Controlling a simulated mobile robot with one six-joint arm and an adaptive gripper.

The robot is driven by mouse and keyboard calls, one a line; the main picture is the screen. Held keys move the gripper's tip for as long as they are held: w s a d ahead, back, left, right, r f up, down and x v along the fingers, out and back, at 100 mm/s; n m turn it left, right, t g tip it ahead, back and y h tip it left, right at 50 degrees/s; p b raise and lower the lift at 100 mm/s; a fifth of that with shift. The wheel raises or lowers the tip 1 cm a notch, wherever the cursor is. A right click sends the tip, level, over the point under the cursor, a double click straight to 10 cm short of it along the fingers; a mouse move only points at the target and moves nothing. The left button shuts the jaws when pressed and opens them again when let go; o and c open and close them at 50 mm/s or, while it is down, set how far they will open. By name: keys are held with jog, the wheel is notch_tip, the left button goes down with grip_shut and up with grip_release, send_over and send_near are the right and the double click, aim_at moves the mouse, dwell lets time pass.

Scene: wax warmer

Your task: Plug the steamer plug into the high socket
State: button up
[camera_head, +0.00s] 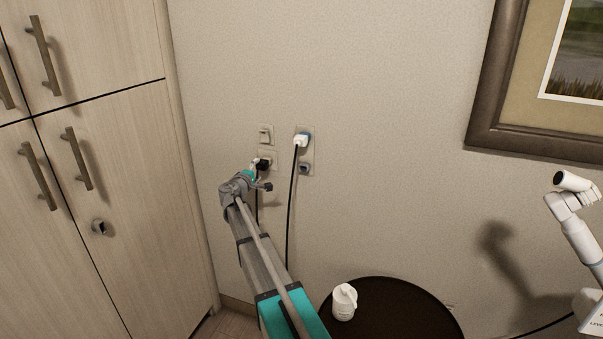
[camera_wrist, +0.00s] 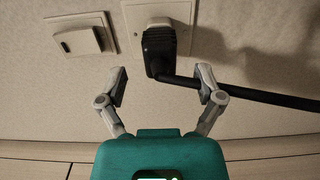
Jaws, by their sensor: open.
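A black plug (camera_head: 264,164) sits in the lower left wall socket, its black cord hanging down; it also shows in the wrist view (camera_wrist: 159,48), seated in a pale socket plate (camera_wrist: 130,30). My gripper (camera_head: 259,179) is at this plug. In the wrist view, my gripper (camera_wrist: 162,82) is open, its fingertips apart on either side of the plug's rear end, not closed on it. I cannot tell which plug is the steamer's.
A switch (camera_head: 265,135) sits above the black plug. A dark round table (camera_head: 400,310) carries a white jar (camera_head: 344,302). Cabinets (camera_head: 100,170) stand left; a white armed device (camera_head: 575,225) stands right.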

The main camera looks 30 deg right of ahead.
jog(key=shift+s+a, duration=0.3)
jog(key=shift+a, duration=0.05)
dwell(0.5)
jog(key=v, duration=1.1)
jog(key=shift+s+a, duration=0.2)
jog(key=shift+a, duration=0.1)
jog(key=s+a+f+m+g+y+p, duration=0.1)
jog(key=s+f+m+g+y, duration=0.2)
jog(key=s+f, duration=0.35)
jog(key=s+a+f+m+g+y+p, duration=0.1)
jog(key=s+a+f+m+g+y, duration=0.2)
jog(key=s, duration=0.7)
jog(key=s+a+f+g+y, duration=0.2)
jog(key=s+a+f+y, duration=0.1)
jog(key=s+a, duration=0.3)
jog(key=s+a+f+m+g+y, duration=0.1)
jog(key=s+a+f+g+y, duration=0.2)
jog(key=s, duration=0.6)
jog(key=shift+s+a+m+y+p, duration=0.3)
jog(key=shift+a+y+p, duration=0.15)
jog(key=shift+a+y, duration=0.8)
jog(key=shift+a, duration=0.1)
dwell(0.4)
